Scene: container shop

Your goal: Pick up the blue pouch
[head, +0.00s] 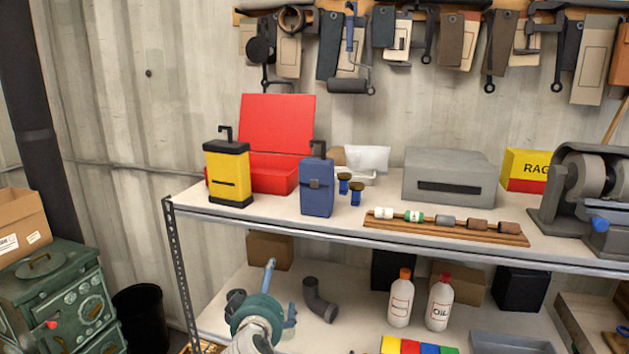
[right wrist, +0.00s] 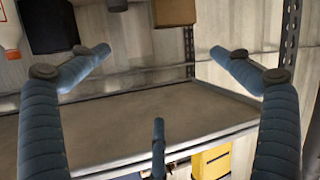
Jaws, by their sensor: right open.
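The blue pouch (head: 317,187) stands upright on the upper shelf (head: 342,219) near its front edge, with a dark handle on top, in the head view. My right gripper (head: 274,292) is below and left of it in the picture, in front of the lower shelf. It is apart from the pouch. The right wrist view shows its blue fingers (right wrist: 160,62) spread wide with nothing between them. I cannot make out the blue pouch in that view. My left gripper is not in view.
A yellow pouch (head: 228,173) and an open red box (head: 275,174) stand left of the blue pouch. Two small dark-blue items (head: 356,194) and a wooden rack (head: 447,228) are to its right. Bottles (head: 400,300) stand on the lower shelf. The upper shelf's edge lies above my gripper.

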